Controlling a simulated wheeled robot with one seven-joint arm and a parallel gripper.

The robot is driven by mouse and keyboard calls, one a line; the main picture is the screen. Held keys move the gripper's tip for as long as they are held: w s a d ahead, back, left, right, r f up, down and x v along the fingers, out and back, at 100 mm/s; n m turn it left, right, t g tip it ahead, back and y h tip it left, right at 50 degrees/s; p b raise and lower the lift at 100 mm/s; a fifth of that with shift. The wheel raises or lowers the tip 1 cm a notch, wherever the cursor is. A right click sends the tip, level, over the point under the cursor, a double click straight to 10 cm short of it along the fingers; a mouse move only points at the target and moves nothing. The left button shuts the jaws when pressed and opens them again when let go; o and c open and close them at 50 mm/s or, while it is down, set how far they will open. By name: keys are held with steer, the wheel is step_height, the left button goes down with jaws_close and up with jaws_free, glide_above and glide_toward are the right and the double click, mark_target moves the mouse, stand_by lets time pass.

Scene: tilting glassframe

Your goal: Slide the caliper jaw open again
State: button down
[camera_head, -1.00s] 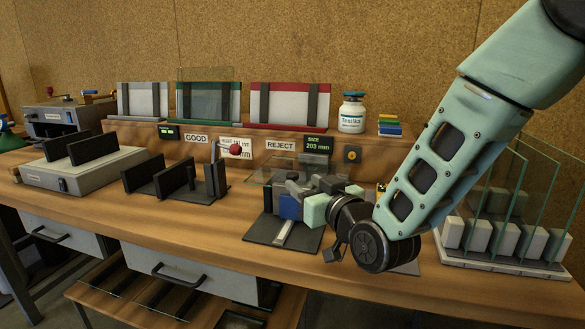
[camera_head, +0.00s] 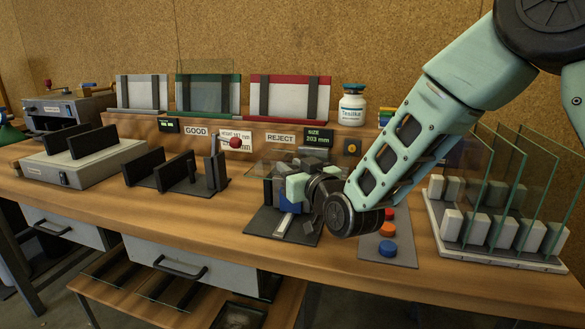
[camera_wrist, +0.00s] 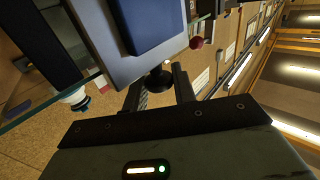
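The caliper's dark base (camera_head: 262,222) lies on the bench, with a pale metal rail (camera_head: 284,226) and a blue block (camera_head: 288,204). A glass pane (camera_head: 262,168) lies flat at the caliper. My gripper (camera_head: 292,188) is over the caliper, and my wrist hides much of the jaw. In the wrist view, my two dark fingers (camera_wrist: 159,84) stand on either side of a round dark knob (camera_wrist: 158,78), below a grey plate (camera_wrist: 112,40) and the blue block (camera_wrist: 150,22). I cannot tell whether the fingers press on the knob.
A panel with coloured buttons (camera_head: 388,248) lies right of the caliper, close to my wrist. A rack of upright glass panes (camera_head: 440,232) stands farther right. Bare bench lies in front left.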

steer(key=s+a+b, duration=0.2)
steer(key=s, duration=0.4)
steer(key=shift+b, duration=0.3)
steer(key=shift+a, duration=0.1)
steer(key=c, duration=1.2)
jaws_free()
steer(key=b+v, duration=1.4)
steer(key=v, duration=0.3)
steer(key=shift+s, duration=0.1)
